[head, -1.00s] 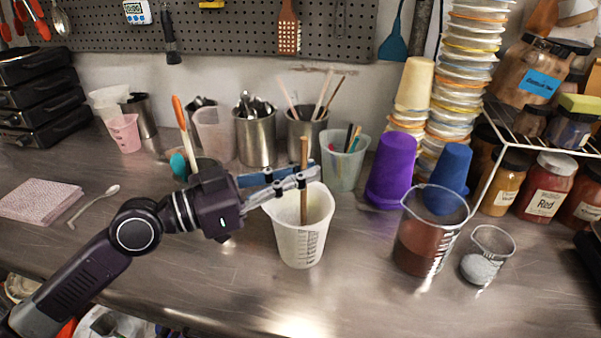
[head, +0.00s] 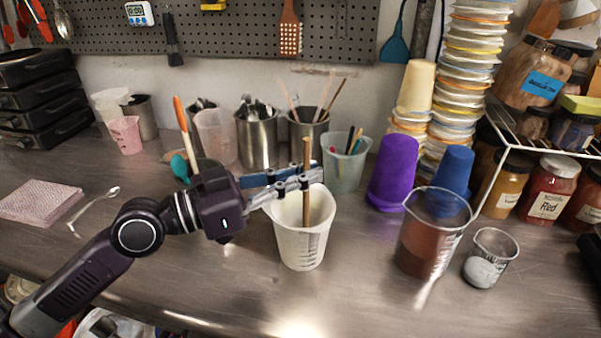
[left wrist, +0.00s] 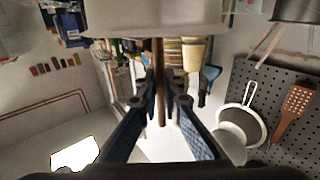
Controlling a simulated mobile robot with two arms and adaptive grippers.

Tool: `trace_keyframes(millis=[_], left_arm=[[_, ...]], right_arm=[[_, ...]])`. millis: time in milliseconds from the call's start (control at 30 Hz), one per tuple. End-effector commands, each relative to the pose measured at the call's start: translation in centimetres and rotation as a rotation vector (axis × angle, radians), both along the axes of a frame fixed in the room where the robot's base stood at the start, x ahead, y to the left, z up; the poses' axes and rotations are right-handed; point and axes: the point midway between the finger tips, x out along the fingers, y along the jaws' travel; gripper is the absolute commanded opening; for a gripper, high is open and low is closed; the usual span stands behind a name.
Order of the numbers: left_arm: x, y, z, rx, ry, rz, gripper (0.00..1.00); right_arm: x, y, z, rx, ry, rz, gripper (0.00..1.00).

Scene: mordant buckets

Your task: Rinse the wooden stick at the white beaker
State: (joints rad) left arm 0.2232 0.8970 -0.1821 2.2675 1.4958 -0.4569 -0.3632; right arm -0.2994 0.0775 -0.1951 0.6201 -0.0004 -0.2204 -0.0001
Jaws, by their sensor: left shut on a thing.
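The wooden stick (head: 306,155) stands nearly upright, its lower part inside the white beaker (head: 301,247). The beaker stands on the metal counter and has dark measuring marks on its side. My left gripper (head: 305,181) is shut on the stick just above the beaker's rim. In the left wrist view the stick (left wrist: 160,85) runs between the two fingers (left wrist: 160,100). The stick's lower end is hidden inside the beaker. My right gripper is not in view.
A glass beaker of reddish-brown liquid (head: 421,245) and a small beaker of pale contents (head: 489,262) stand to the right. A purple cup (head: 393,172), a clear cup of pens (head: 343,170) and metal tool cups (head: 257,140) stand behind. The front counter (head: 230,285) is clear.

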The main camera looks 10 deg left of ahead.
Motion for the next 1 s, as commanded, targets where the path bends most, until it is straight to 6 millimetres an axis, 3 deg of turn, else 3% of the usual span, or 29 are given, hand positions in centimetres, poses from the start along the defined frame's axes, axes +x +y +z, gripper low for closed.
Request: trace_keyframes(millis=[467,1000], left_arm=[[-1.2,1.2,-0.2,0.001,0.0,0.0,0.0],[-1.2,1.1,5.1,0.002,-0.001,-0.001,0.0]], right_arm=[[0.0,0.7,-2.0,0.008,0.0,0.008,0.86],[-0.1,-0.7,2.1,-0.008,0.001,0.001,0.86]])
